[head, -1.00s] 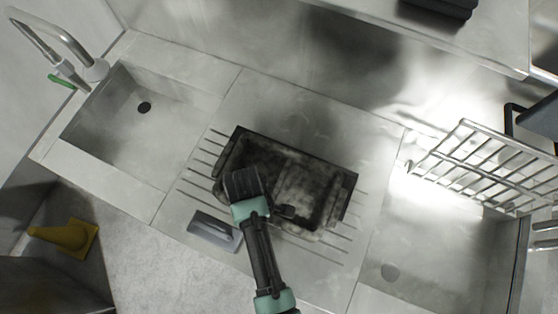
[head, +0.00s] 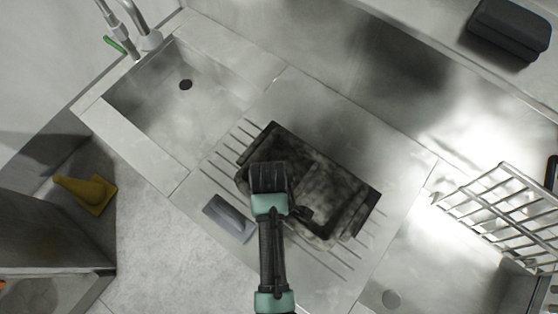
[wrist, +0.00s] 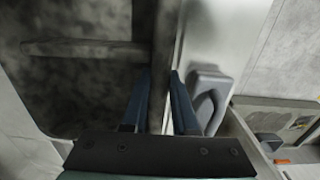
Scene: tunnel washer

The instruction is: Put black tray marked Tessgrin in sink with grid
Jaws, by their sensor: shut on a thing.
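The black tray (head: 325,190) is over the ribbed drainboard between two sink basins, its inside mottled grey. I cannot read any marking on it, nor tell whether it rests on the board or is slightly raised. My gripper (head: 268,178) is at its near left edge. In the wrist view, my gripper (wrist: 161,76) is shut on the rim of the tray (wrist: 85,85), one finger on each side. The right basin (head: 440,255) has a metal wire grid (head: 505,200) at its back right part. The left basin (head: 190,105) shows a drain hole and no grid.
A tap (head: 148,38) stands behind the left basin. A dark case (head: 508,30) is on the upper ledge. A yellow cone (head: 88,192) is on the floor at left.

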